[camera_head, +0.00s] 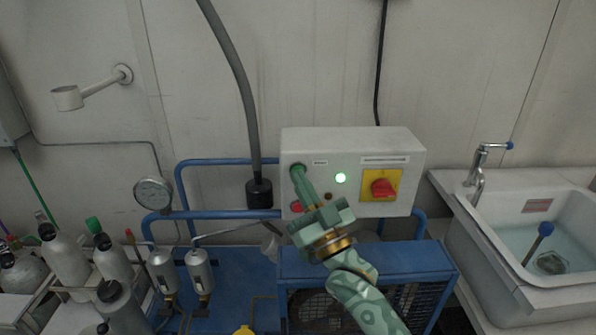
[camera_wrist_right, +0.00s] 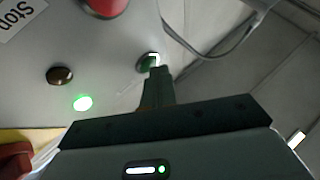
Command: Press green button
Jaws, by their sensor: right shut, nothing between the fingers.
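The control box (camera_head: 400,143) is a pale grey panel on the wall. My right gripper (camera_head: 300,178) reaches up to its upper left with the fingers shut and empty. In the right wrist view the shut fingertips (camera_wrist_right: 155,72) are at the green button (camera_wrist_right: 144,61), overlapping it and hiding much of it. They look to be touching it, but I cannot tell how far it is pushed in. A green lamp (camera_head: 340,178) is lit; it also glows in the right wrist view (camera_wrist_right: 83,103). My left gripper is not in view.
A red button (camera_head: 296,207) sits below the green one, beside my gripper; a "Stop" label (camera_wrist_right: 17,17) is near it. A small dark knob (camera_wrist_right: 60,75) and a red switch on yellow (camera_head: 382,187) are to the right. A grey hose (camera_head: 238,80) hangs left of the box.

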